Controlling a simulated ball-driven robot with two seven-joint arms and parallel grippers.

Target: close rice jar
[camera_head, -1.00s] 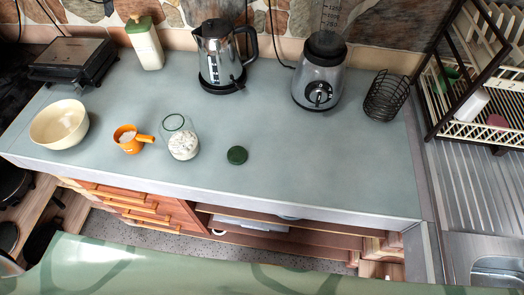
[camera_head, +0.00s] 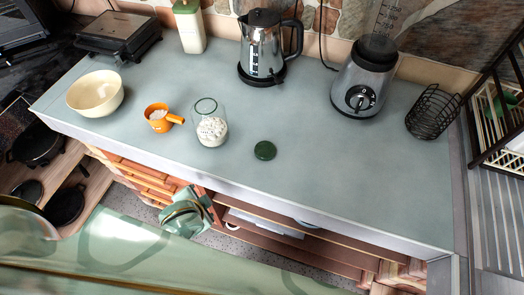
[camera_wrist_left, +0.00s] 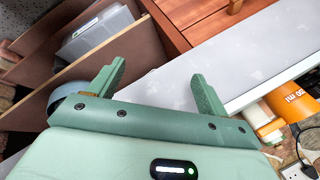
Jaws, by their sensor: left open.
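The glass rice jar (camera_head: 212,130) stands upright and uncovered on the grey counter, partly filled with white rice. A round dark green lid (camera_head: 265,150) lies on the counter to its right, apart from the jar. My left gripper (camera_head: 186,212) is below the counter's front edge, in front of the drawers, lower left of the jar and not touching it. The left wrist view shows its two green fingers (camera_wrist_left: 158,70) spread apart with nothing between them. The jar and lid cannot be made out in that view. My right gripper is not in view.
An orange cup (camera_head: 160,115) with a handle and a cream bowl (camera_head: 96,94) stand left of the jar. A kettle (camera_head: 263,50), a blender (camera_head: 364,80) and a wire basket (camera_head: 433,112) stand behind and right. The counter right of the lid is clear.

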